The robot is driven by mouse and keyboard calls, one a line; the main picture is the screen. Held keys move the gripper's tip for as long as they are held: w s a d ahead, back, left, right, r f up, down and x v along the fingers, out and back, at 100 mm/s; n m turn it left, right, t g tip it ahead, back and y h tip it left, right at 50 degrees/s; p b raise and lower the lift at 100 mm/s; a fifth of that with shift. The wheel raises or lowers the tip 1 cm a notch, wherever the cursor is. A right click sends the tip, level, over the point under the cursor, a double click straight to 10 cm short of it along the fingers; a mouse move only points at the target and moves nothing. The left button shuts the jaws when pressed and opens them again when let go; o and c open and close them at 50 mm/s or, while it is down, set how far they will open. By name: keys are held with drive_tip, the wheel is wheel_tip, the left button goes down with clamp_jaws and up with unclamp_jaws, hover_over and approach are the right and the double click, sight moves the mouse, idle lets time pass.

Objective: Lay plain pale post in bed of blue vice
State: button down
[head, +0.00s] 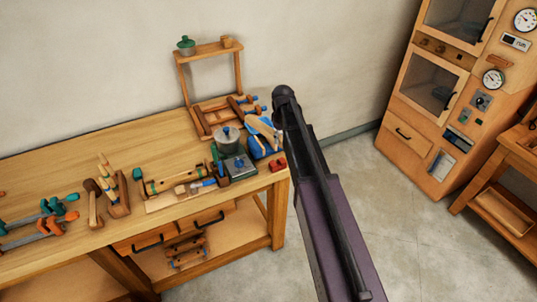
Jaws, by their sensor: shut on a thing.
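The blue vice (256,147) stands at the right end of the workbench. A pale, slanting piece (263,130) shows at the top of the vice; it looks like the plain pale post, but it is too small to tell whether it rests in the bed or is held above it. My dark arm reaches up from the bottom right and bends at its top end just right of the vice. My gripper cannot be made out; the arm hides the area beside the vice's right side.
A grey-green pot (227,140) and a dark green square block (239,167) crowd the vice's left side. A small red item (278,165) lies at the bench corner. A wooden rack (210,49) stands behind.

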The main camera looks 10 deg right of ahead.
drive_tip(key=w+d+f+m+b, duration=0.1)
drive_tip(key=d+f+b, duration=0.3)
drive_tip(key=d, duration=0.4)
drive_tip(key=w+d+f+m+b, duration=0.1)
drive_tip(key=d+f+b, duration=0.3)
drive_tip(key=d, duration=0.4)
drive_tip(key=shift+f+m+b, duration=0.3)
drive_tip(key=shift+f+m, duration=0.05)
drive_tip(key=shift+m, duration=0.15)
drive_tip(key=shift+w+a, duration=0.1)
drive_tip(key=shift+a, duration=0.1)
drive_tip(key=w+a+f+b, duration=0.1)
drive_tip(key=w+a, duration=0.1)
drive_tip(key=a, duration=1.2)
drive_tip(key=shift+a+f, duration=0.15)
drive_tip(key=f+b, duration=0.2)
drive_tip(key=a+f+b, duration=0.1)
drive_tip(key=b, duration=0.1)
drive_tip(key=shift+w+a+f, duration=0.1)
drive_tip(key=shift+w+f, duration=0.05)
drive_tip(key=shift+f, duration=0.2)
